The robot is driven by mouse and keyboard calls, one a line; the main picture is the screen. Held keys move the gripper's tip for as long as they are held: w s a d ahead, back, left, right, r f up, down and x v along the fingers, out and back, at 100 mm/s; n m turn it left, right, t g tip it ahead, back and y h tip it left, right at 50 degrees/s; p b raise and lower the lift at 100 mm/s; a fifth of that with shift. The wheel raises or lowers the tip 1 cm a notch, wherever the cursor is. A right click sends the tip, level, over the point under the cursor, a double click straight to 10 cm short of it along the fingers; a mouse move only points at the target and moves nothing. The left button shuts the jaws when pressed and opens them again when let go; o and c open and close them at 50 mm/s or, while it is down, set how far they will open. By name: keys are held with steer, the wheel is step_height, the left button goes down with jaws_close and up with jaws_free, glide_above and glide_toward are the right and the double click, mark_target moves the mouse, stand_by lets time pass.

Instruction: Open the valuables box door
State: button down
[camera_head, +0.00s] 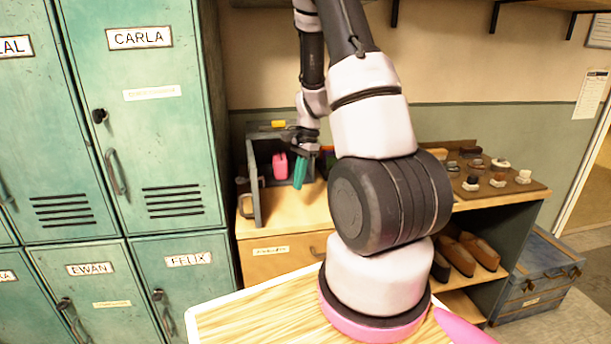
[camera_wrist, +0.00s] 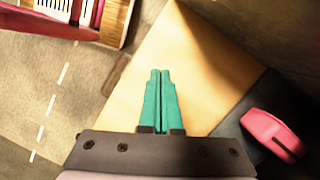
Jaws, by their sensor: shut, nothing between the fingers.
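The valuables box (camera_head: 268,131) is a grey box on the wooden counter behind my arm. Its door (camera_head: 253,185) stands swung out toward the camera on the left side, seen nearly edge-on, with a handle on its left face. A pink item (camera_head: 280,166) shows inside the open box; a pink item on a dark surface also shows in the wrist view (camera_wrist: 270,132). My gripper (camera_head: 299,175) has teal fingers and is in front of the box opening, right of the door and apart from it. In the wrist view the fingers (camera_wrist: 160,98) are together and empty. My arm hides the box's right side.
Green lockers (camera_head: 155,120) stand at the left. The wooden counter (camera_head: 310,208) has a drawer below. A tray of small items (camera_head: 490,175) lies on the right, above shelves with shoes (camera_head: 470,252). A blue chest (camera_head: 540,280) stands on the floor at right.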

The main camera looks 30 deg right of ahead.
steer(key=shift+a, duration=0.15)
steer(key=s+a+m, duration=0.1)
steer(key=a, duration=0.5)
steer(key=shift+s+m, duration=0.3)
